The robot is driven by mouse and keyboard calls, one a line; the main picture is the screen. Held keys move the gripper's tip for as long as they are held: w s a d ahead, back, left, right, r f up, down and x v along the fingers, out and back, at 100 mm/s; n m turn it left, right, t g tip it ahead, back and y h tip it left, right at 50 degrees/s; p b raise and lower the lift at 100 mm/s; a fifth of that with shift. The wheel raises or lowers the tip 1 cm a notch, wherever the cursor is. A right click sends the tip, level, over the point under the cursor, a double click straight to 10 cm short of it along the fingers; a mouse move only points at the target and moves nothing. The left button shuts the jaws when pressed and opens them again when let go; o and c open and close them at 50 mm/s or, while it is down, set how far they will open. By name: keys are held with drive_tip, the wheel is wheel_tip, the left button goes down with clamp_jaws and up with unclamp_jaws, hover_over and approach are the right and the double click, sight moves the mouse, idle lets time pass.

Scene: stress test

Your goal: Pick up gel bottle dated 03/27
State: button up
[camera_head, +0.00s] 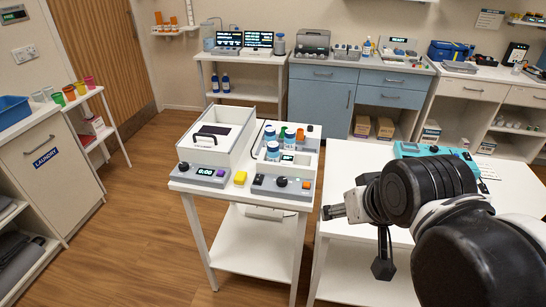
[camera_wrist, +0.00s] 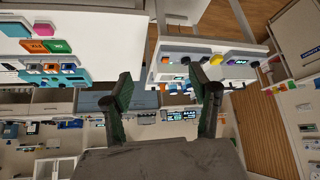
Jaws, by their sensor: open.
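Two more bottles (camera_head: 225,83) with dark blue bodies stand on a shelf at the back. My gripper (camera_wrist: 161,75) is open and empty in the wrist view. In the head view it is right of the cart, apart from the bottles.
An open white box (camera_head: 217,130) stands left of the bottles on the cart. A white table (camera_head: 345,160) with a teal device (camera_head: 420,150) stands to the right. Wooden floor (camera_head: 150,200) is clear left of the cart.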

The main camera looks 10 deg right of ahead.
drive_tip(key=w+a+r+m+g+p, duration=0.1)
drive_tip(key=w+r+m+g+p, duration=0.1)
drive_tip(key=w+r+m, duration=0.55)
drive_tip(key=m+g+p, duration=0.4)
drive_tip(key=m+g, duration=0.1)
drive_tip(key=m, duration=0.8)
hover_over(273, 144)
wheel_tip(273, 144, down, 8)
drive_tip(key=shift+n, duration=0.25)
drive_tip(key=f, duration=0.7)
drive_tip(key=shift+w+a, duration=0.15)
drive_tip(key=shift+w, duration=0.05)
drive_tip(key=shift+s+d+f+p, duration=0.15)
drive_tip(key=shift+f+p, duration=0.3)
drive_tip(key=shift+f, duration=1)
drive_tip(key=shift+s+d+f+p, duration=0.1)
drive_tip(key=shift+f+p, duration=0.3)
drive_tip(key=shift+f, duration=1)
